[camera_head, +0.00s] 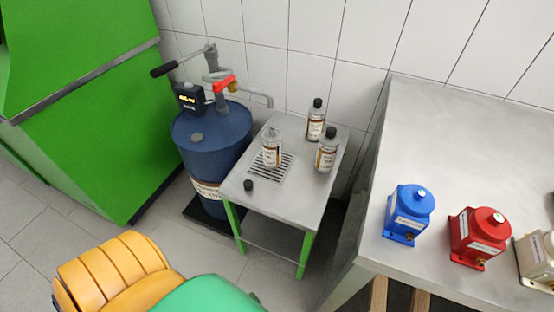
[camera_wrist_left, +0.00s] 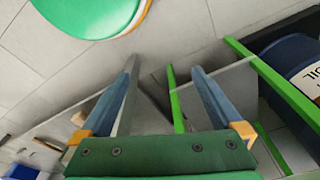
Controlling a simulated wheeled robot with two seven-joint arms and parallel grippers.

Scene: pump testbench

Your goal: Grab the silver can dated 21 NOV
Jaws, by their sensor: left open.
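Three silver cans with brown-and-white labels stand upright on the small steel table in the head view. One uncapped can (camera_head: 272,148) stands on the drain grate. One with a black cap (camera_head: 315,120) is at the back, and another black-capped can (camera_head: 327,150) is at the right. The dates on the labels are too small to read. My left gripper (camera_wrist_left: 165,70) is open and empty in the left wrist view, with no can between its fingers. It does not show in the head view. My right gripper is not in view.
A blue drum (camera_head: 208,145) with a hand pump stands left of the small table (camera_head: 295,195). A loose black cap (camera_head: 248,185) lies near its front. The right bench (camera_head: 455,130) holds a blue pump (camera_head: 408,213), a red one (camera_head: 478,235) and a beige one (camera_head: 538,258).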

